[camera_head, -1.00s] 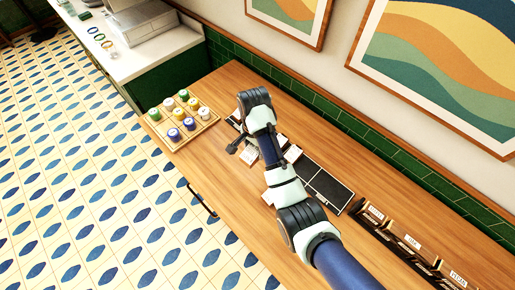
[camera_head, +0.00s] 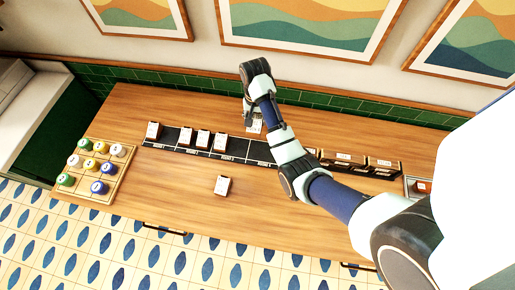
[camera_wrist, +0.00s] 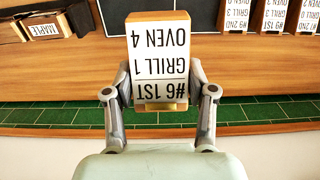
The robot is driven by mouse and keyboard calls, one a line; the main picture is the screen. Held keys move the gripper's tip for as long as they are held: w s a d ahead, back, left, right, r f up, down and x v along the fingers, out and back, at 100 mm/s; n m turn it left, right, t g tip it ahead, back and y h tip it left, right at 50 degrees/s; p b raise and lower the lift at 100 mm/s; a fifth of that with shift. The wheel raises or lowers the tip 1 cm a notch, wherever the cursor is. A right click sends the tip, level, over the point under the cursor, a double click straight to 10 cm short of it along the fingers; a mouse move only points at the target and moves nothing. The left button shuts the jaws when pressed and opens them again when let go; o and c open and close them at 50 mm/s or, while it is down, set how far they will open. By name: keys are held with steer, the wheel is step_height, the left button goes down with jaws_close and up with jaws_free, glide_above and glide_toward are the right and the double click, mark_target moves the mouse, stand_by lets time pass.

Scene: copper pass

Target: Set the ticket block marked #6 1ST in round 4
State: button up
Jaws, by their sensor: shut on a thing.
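The ticket block marked #6 1ST, GRILL 1, OVEN 4 (camera_wrist: 160,55) is white-faced with wooden edges and reads upside down in the wrist view. My gripper (camera_wrist: 160,92) is shut on its sides. In the head view the block (camera_head: 256,128) is held by my gripper (camera_head: 252,119) at the back of the black round board (camera_head: 259,152), by its rightmost visible section. That section looks empty; its label is too small to read surely. Whether the block touches anything is unclear.
Several ticket blocks (camera_head: 203,138) stand on the board's left sections. A loose block (camera_head: 222,185) lies in front of it. Labelled bins (camera_head: 343,160) stand at right, partly behind my arm. A wooden tray of coloured pucks (camera_head: 92,168) is at left. Green wall tiles (camera_head: 318,99) run behind.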

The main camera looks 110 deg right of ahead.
steer(key=shift+s, duration=0.55)
step_height(320, 180, down, 20)
steer(key=b, duration=0.6)
steer(key=shift+f, duration=0.1)
steer(key=o, duration=1.2)
steer(key=shift+o, duration=0.2)
step_height(320, 180, up, 12)
steer(key=p, duration=0.1)
